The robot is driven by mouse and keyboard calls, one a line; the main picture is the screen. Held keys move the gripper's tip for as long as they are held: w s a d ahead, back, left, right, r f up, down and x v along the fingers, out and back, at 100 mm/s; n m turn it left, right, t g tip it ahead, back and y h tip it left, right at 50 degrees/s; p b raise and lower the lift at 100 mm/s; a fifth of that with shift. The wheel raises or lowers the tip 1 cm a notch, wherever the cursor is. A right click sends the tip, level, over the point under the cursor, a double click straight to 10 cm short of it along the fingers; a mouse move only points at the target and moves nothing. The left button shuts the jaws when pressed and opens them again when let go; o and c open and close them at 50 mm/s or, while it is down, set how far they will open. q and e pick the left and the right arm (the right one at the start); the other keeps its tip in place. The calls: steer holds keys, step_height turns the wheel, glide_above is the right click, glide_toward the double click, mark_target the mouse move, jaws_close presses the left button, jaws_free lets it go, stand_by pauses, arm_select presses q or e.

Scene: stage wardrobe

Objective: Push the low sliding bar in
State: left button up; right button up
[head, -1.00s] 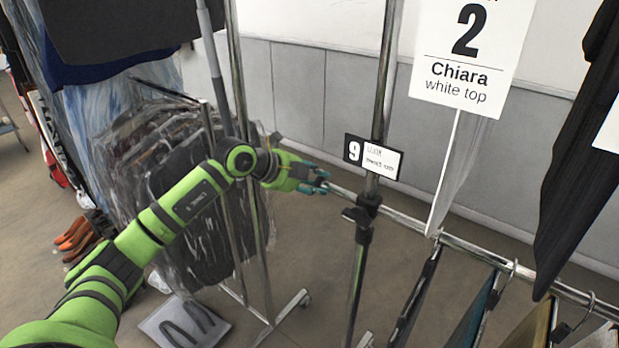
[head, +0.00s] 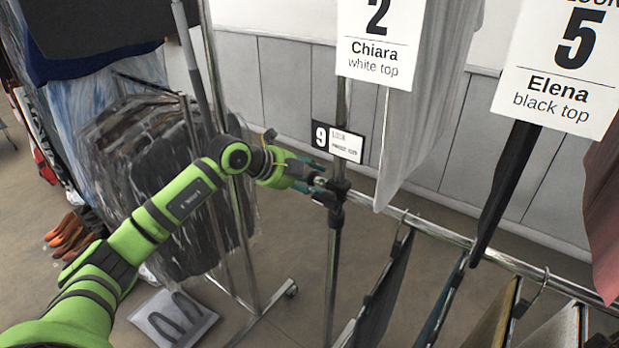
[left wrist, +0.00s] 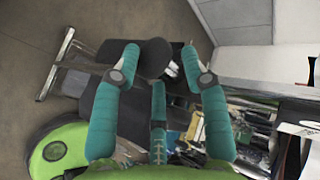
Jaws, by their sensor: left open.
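The low sliding bar (head: 450,236) is a chrome tube running right from the black clamp (head: 331,192) on an upright pole (head: 333,260), with hung clothes on it. My left gripper (head: 318,176) is open at the left side of the clamp, with its teal fingers close to it. No length of bar shows left of the clamp; the gripper and clamp hide that end. In the left wrist view, the open left fingers (left wrist: 160,54) stand on either side of a dark rounded piece (left wrist: 154,58). I cannot tell whether they touch it. My right gripper is not in view.
A card numbered 9 (head: 338,142) sits on the pole just above the gripper. Large signs for Chiara (head: 377,45) and Elena (head: 553,75) hang to the right. A rack of bagged dark clothes (head: 165,190) stands behind my left arm. Orange shoes (head: 70,235) lie at left.

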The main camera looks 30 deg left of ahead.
arm_select(q)
steer(key=v, duration=1.2)
stand_by(0.3)
